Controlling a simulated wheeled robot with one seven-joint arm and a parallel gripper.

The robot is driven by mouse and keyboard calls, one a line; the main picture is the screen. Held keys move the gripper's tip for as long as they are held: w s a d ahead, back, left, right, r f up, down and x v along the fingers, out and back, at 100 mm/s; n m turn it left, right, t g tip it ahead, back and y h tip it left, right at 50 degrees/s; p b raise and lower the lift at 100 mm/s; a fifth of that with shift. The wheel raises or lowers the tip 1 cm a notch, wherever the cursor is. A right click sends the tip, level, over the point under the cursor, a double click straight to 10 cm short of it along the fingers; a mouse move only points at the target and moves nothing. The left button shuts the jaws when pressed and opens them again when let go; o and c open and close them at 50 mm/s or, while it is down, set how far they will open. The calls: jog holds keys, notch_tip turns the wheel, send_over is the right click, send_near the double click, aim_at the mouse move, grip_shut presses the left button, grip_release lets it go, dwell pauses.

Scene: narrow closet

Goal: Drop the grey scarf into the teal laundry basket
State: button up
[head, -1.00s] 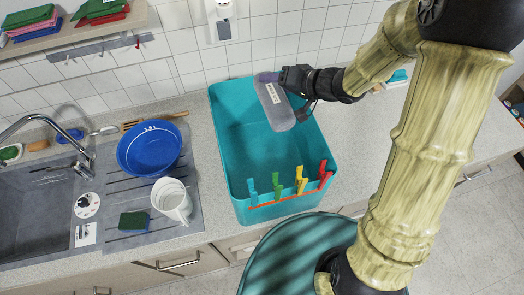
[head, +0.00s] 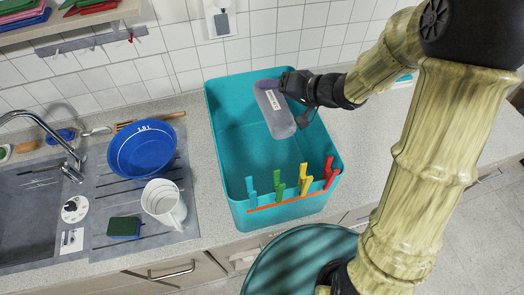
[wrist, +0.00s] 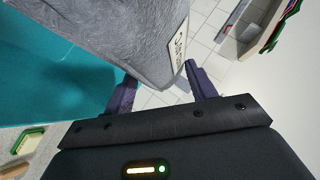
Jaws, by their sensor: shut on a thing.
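The grey scarf (head: 275,112) has a white label and hangs from my gripper (head: 272,84), over the teal laundry basket (head: 225,150). In the wrist view the scarf (wrist: 125,35) sits between the two dark fingers of my gripper (wrist: 158,88), which are shut on it. The basket (wrist: 50,75) shows at the left of the wrist view. In the head view the basket stands on the counter, and the part of its inside that shows looks empty. Part of its back right rim is hidden behind my gripper and the scarf.
Blue, green, yellow and red pegs (head: 279,184) stand along the basket's front rim. A blue bowl (head: 143,150), a white jug (head: 163,203) and a green sponge (head: 124,227) are left of it, near the sink (head: 35,210). A tiled wall (head: 280,35) rises behind.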

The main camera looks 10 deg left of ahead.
jog(key=o, duration=1.1)
jog(key=shift+d, duration=0.1)
jog(key=v, duration=1.7)
jog(key=shift+s+d, duration=0.1)
